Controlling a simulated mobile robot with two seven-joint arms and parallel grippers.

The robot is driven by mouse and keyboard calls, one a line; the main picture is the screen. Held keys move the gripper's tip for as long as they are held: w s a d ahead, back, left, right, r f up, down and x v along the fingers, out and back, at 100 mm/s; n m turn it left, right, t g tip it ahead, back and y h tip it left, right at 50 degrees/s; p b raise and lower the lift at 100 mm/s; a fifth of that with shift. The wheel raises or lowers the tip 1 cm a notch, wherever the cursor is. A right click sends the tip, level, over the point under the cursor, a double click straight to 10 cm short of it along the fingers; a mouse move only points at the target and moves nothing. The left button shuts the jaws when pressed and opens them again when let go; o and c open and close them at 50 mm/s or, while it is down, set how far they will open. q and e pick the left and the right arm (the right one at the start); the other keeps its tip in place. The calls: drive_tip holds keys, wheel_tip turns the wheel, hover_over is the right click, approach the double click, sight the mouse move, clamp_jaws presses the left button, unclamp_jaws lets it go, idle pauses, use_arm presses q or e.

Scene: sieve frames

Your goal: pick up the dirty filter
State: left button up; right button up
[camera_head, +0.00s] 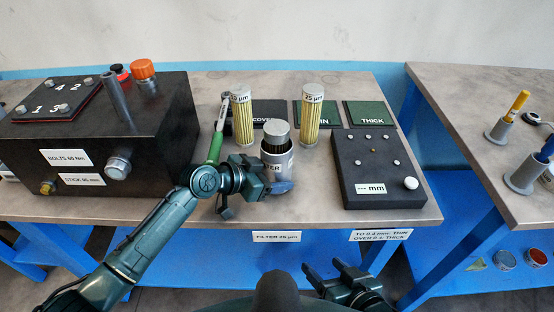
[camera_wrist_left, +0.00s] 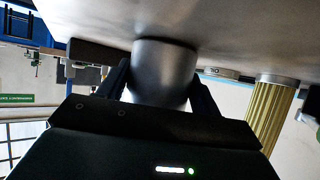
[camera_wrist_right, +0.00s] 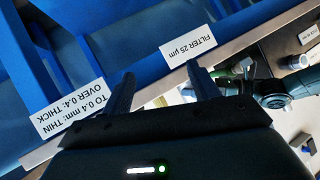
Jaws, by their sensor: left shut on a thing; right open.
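A dark pleated filter with a grey cap (camera_head: 276,128) stands upright inside a metal cup (camera_head: 277,160), whose label is partly hidden. My left gripper (camera_head: 267,182) is shut around the cup near the table's front. The cup also fills the space between its fingers in the left wrist view (camera_wrist_left: 163,72). The dark filter's lower part is hidden in the cup. Two clean yellow pleated filters, left (camera_head: 241,112) and right (camera_head: 311,118), stand upright behind it. My right gripper (camera_head: 323,267) is open and empty, in front of the table edge.
A black box with bolts (camera_head: 140,140) stands left. A green-handled wrench (camera_head: 216,140) is between it and the cup. A black gauge block (camera_head: 372,190) stands right. Green-black pads (camera_head: 366,114) lie behind. A second table (camera_head: 460,95) is across a gap.

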drive_tip(key=shift+o, duration=1.2)
drive_tip(key=w+a+r+m+g+y, duration=0.1)
drive_tip(key=w+a+r+m+y, duration=0.1)
drive_tip(key=w+a, duration=0.2)
drive_tip(key=shift+a+m, duration=0.3)
drive_tip(key=shift+a, duration=0.5)
use_arm(q)
drive_tip(key=shift+f, duration=0.1)
use_arm(e)
drive_tip(key=w+a+r+g+y, duration=0.25)
drive_tip(key=a+r+y, duration=0.2)
drive_tip(key=r, duration=0.45)
drive_tip(key=w+a+r+g+y, duration=0.1)
drive_tip(key=a+r+g+y, duration=0.2)
drive_tip(key=a+r, duration=0.5)
drive_tip(key=n+h, duration=0.4)
drive_tip(key=h, duration=1)
approach(277, 127)
drive_tip(key=x, duration=0.5)
drive_tip(key=shift+s, duration=0.3)
drive_tip(key=shift+w+x, duration=0.15)
drive_tip(key=shift+x, duration=1.2)
drive_tip(key=shift+w+x, duration=0.15)
drive_tip(key=shift+x, duration=1.25)
drive_tip(key=shift+r, duration=0.15)
